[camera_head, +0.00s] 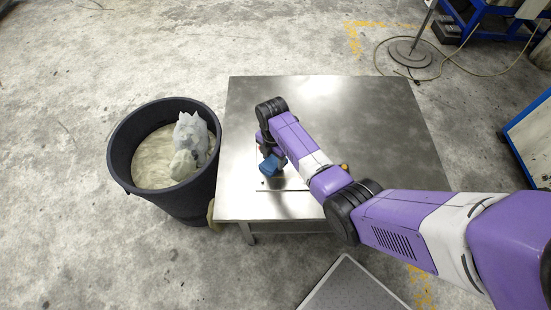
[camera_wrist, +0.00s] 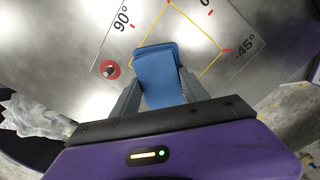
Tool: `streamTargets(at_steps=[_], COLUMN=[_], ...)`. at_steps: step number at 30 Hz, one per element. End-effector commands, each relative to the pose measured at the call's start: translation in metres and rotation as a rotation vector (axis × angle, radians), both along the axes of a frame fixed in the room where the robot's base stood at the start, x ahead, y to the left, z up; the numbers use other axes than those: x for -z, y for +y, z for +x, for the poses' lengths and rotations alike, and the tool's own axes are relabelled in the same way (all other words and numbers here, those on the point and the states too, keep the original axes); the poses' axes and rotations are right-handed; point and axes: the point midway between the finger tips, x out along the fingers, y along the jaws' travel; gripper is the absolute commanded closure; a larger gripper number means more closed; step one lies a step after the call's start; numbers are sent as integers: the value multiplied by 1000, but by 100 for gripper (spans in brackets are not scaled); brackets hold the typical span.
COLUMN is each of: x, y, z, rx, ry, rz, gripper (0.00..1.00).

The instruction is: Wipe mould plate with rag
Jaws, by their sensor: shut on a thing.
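My gripper (camera_wrist: 160,84) is shut on a folded blue rag (camera_wrist: 156,66), which sticks out past the fingers. In the head view, my gripper (camera_head: 266,157) is low over the left part of the steel table, with the blue rag (camera_head: 273,164) below it. In the wrist view, the rag is over a grey metal plate (camera_wrist: 205,30) with a yellow outline, red ticks and printed angles, which I take as the mould plate. The rag overlaps the outline's near corner. I cannot tell whether it touches the plate. My arm hides part of the plate in the head view.
The steel table (camera_head: 375,100) is mostly bare. A black bin (camera_head: 117,160) with pale crumpled contents stands close at its left. A small yellow knob (camera_head: 345,167) shows beside my arm.

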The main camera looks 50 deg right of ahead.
Motion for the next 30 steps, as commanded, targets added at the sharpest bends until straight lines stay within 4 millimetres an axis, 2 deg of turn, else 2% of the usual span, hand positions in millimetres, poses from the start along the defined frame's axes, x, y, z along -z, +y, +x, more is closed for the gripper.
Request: streamTargets(at_steps=[4,24,30], x=[-3,-60,-69], y=[2,1,1], z=[-1,0,-1], rx=[-2,-1,-1], ry=[2,0,1], rz=[3,1,1], gripper=[93,93,93])
